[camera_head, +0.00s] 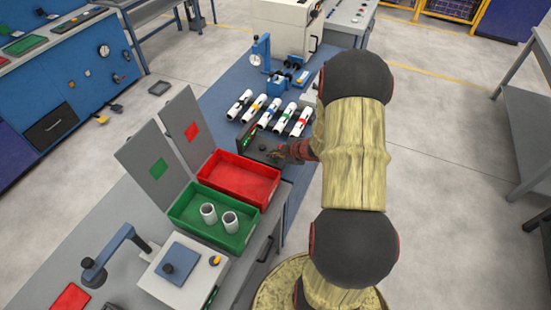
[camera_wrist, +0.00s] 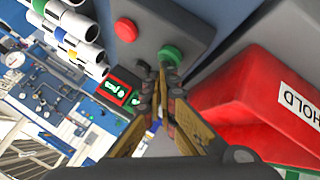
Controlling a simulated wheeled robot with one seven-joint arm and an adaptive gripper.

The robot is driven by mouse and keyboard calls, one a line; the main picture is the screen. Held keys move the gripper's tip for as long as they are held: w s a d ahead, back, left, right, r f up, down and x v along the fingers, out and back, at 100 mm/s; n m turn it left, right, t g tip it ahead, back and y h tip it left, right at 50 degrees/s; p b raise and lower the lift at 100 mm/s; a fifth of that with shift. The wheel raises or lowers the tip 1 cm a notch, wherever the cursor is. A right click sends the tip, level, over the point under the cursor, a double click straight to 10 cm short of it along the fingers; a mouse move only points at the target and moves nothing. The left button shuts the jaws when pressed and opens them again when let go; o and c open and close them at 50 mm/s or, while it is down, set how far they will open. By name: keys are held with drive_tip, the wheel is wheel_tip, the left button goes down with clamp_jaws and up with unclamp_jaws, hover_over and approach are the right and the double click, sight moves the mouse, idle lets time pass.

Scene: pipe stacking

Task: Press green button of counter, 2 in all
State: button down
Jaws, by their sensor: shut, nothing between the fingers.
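The counter is a dark grey box (camera_wrist: 192,22) with a red button (camera_wrist: 126,30) and a green button (camera_wrist: 172,53) on its top. Its display (camera_wrist: 121,91) shows lit green characters, too tilted to read surely. In the head view the counter (camera_head: 262,150) stands on the bench behind the red tray. My gripper (camera_wrist: 164,76) is shut and empty, with its fingertips at the near edge of the green button. I cannot tell whether they touch it or press it down. In the head view my gripper (camera_head: 279,155) is over the right part of the counter, and the green button is hidden.
A red tray (camera_head: 240,178) and a green tray (camera_head: 215,232) holding two upright white pipes (camera_head: 209,213) stand in front of the counter. Several banded white pipes (camera_head: 302,122) lie behind it. Upright panels (camera_head: 188,131) stand to the left.

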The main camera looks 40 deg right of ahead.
drive_tip(key=shift+f, duration=0.3)
drive_tip(key=shift+r, duration=0.15)
idle(0.4)
drive_tip(key=shift+r+p, duration=0.75)
drive_tip(key=shift+p, duration=0.05)
wheel_tip(320, 180, up, 5)
drive_tip(key=p, duration=0.5)
idle(0.7)
